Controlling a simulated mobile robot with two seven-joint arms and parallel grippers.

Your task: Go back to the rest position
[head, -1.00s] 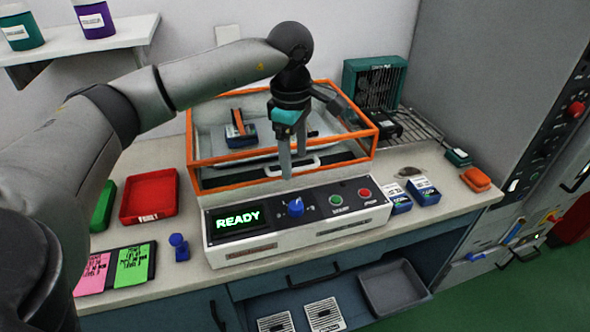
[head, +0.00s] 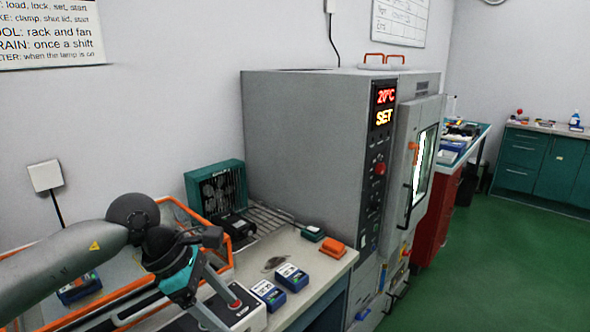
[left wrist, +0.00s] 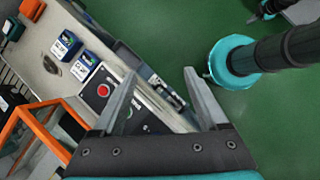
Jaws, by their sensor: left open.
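My left gripper (head: 215,312) is at the lower left of the head view, its arm coming in from the left over the orange-framed case. Its two fingers are apart, with nothing between them. In the left wrist view the open fingers (left wrist: 165,100) show over the bench's front edge and the green floor. The control box with its red button (left wrist: 103,90) lies close beside the left finger; it also shows in the head view (head: 245,316). My right gripper is not seen in the head view; a dark arm part with a teal ring shows at the left wrist view's upper right.
Two blue-and-white modules (head: 280,284) stand on the bench (head: 315,268). Behind them are an orange block (head: 332,247), a wire rack (head: 265,222) and a green fan unit (head: 216,190). A tall grey oven (head: 310,140) reads 20°C and SET. Green floor (head: 480,260) lies open at right.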

